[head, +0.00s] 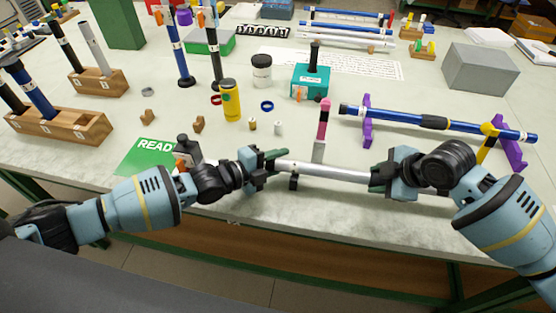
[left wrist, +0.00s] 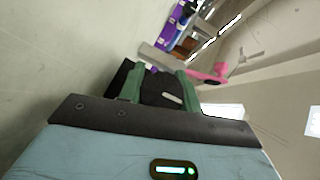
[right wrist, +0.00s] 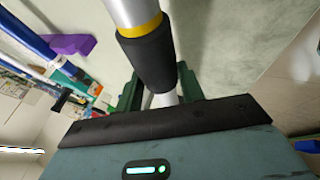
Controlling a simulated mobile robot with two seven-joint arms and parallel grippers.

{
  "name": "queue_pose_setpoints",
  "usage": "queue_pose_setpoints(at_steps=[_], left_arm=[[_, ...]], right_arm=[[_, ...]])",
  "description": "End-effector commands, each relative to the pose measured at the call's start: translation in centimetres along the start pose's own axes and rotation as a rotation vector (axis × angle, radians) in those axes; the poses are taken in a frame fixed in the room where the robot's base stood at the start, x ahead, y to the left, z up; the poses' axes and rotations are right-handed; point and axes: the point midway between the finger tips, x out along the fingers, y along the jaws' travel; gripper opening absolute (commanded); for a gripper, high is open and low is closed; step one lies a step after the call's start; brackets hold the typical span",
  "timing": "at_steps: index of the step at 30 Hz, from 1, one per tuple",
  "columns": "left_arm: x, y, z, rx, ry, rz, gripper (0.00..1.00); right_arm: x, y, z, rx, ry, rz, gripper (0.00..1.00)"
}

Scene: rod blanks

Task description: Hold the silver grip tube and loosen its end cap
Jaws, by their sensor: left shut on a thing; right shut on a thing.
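The silver grip tube (head: 325,171) is held level across the front of the table, between my two grippers. My left gripper (head: 273,160) is shut at its left end. In the left wrist view its green fingers (left wrist: 160,88) close on a black piece (left wrist: 158,92) with a pale mark, which looks like the end cap. My right gripper (head: 382,178) is shut on the tube further right. In the right wrist view the tube (right wrist: 130,12) has a yellow ring and a black sleeve (right wrist: 150,60) reaching between the green fingers (right wrist: 158,92). The cap's thread is hidden.
A pink-topped post (head: 323,118) stands just behind the tube. A blue rod (head: 400,117) rests on purple stands (head: 367,122) behind my right arm. A dark bottle (head: 186,150), a green READY mat (head: 140,157) and a yellow canister (head: 231,100) stand left and behind.

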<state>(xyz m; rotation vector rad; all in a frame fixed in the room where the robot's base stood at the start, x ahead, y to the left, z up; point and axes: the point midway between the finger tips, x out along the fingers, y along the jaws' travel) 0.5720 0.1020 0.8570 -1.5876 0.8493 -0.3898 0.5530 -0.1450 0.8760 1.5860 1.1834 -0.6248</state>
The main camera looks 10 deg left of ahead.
Motion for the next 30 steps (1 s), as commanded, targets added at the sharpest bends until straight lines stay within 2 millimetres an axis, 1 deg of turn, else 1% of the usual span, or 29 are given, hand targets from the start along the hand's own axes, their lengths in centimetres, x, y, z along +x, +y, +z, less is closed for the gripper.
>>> queue_pose_setpoints(at_steps=[15,30], left_arm=[[0.09,0.09,-0.25,-0.187,0.006,0.189,0.11],[0.24,0.40,-0.72,-0.339,0.013,0.339,0.11]], right_arm=[[-0.04,0.07,-0.02,-0.002,0.000,0.002,0.14],[-0.04,0.10,-0.02,0.000,0.000,0.003,0.14]])
